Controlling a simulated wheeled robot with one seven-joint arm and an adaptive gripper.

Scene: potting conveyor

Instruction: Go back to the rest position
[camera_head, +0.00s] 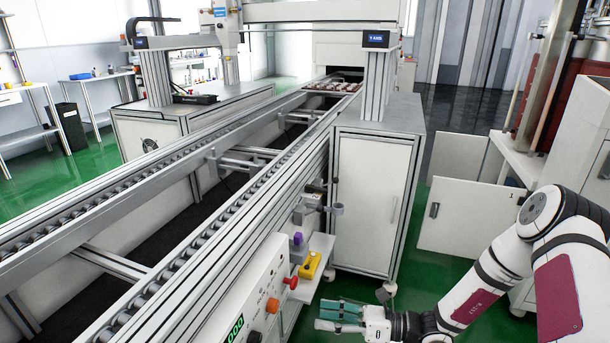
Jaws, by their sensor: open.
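My gripper (338,318) is at the bottom of the head view, to the right of the conveyor's control panel. Its fingers point left and are apart, with nothing seen between them. My arm reaches in from the right edge, bent at the elbow. The gripper is low over the green floor, close to a small white shelf (318,250) on the conveyor's side. I cannot tell the exact gap between them.
The roller conveyor (185,262) runs from the lower left to the back, with brown items (332,87) at its far end. The control panel (245,305) has red and orange knobs. A yellow object (310,266) sits on the shelf. A white cabinet (372,200) stands beyond my gripper.

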